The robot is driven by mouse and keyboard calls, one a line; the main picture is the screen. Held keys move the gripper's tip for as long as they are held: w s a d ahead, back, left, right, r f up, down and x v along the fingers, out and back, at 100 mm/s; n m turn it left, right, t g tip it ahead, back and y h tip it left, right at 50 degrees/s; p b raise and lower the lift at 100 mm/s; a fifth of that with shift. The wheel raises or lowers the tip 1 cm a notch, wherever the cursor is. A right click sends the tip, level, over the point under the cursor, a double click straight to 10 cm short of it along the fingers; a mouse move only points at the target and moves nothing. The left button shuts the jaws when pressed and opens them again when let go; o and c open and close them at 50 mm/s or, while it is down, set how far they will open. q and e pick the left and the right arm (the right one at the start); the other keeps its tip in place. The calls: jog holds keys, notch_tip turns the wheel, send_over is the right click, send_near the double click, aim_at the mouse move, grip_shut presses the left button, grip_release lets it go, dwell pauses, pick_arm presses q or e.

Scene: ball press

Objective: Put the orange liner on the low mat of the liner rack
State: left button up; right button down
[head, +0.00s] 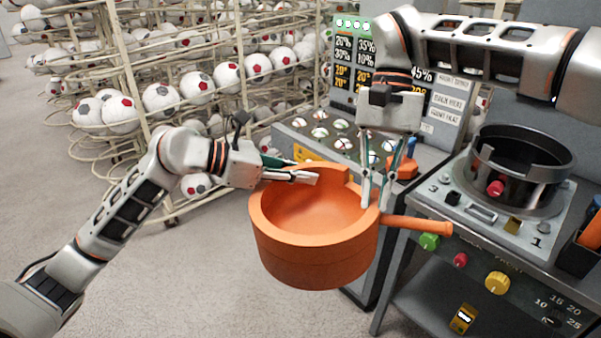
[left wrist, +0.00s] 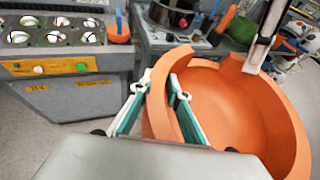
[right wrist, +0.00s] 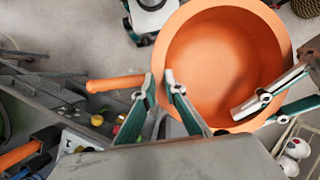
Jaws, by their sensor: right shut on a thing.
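The orange liner (head: 312,262), a round open pan with a stub handle (head: 415,224), is held up in the air, its hollow facing up. My right gripper (head: 374,196) comes from above and is shut on its rim by the handle; the liner also shows in the right wrist view (right wrist: 215,60). My left gripper (head: 308,178) is at the far left rim. In the left wrist view its two fingers (left wrist: 165,92) stand either side of the liner wall (left wrist: 158,118), apart, with a gap visible. I cannot make out the liner rack or its low mat.
A grey bench at right carries a black ring-shaped pot (head: 522,150), knobs and buttons. Wire shelves of footballs (head: 160,98) fill the back left. Carpet at front left is clear.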

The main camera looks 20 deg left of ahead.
pick_arm(q)
grip_shut()
pick_arm(e)
jog(key=shift+r, duration=0.1)
pick_arm(q)
jog(key=shift+r, duration=0.1)
pick_arm(e)
jog(key=c, duration=2)
grip_release()
